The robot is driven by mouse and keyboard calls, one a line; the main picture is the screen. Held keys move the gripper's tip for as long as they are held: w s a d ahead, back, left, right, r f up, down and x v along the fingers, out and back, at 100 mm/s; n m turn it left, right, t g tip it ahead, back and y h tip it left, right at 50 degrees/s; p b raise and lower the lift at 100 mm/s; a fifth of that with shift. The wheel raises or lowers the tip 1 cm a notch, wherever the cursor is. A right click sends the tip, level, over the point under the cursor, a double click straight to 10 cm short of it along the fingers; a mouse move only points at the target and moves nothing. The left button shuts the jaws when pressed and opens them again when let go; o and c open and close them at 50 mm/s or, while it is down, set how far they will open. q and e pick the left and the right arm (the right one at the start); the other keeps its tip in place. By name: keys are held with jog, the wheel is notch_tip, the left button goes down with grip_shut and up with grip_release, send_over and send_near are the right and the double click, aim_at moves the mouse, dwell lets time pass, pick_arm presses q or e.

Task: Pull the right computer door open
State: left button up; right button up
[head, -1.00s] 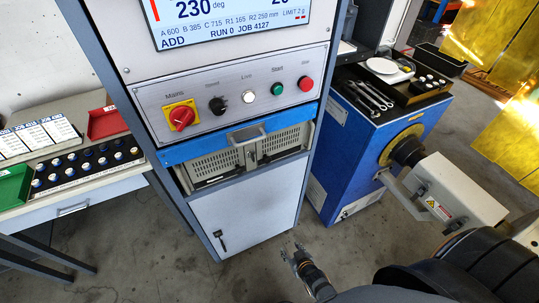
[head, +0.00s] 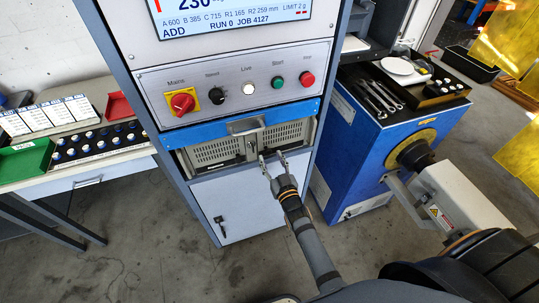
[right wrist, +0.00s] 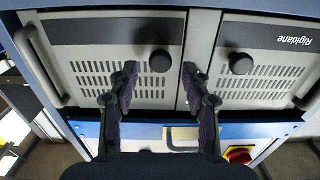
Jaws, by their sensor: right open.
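Two grey vented computer fronts sit side by side in the cabinet bay under a blue drawer. The right computer door (head: 287,136) is partly behind my right gripper (head: 273,158) in the head view. The right wrist view is upside down, so this door (right wrist: 95,75) shows at its left, with a black knob (right wrist: 160,61) near the middle seam and a bar handle (right wrist: 38,66) at its outer edge. My right gripper (right wrist: 160,78) is open, its fingertips on either side of the knob in the picture. Contact cannot be told. The door looks shut. My left gripper is out of view.
The blue drawer (head: 192,139) with its handle is just above the computers, below the switch panel (head: 328,53). A locked lower cabinet door (head: 235,205) is below. A blue machine (head: 352,158) with tools on top stands close on the right.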

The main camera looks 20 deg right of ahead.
jog(key=shift+w, duration=1.35)
grip_shut()
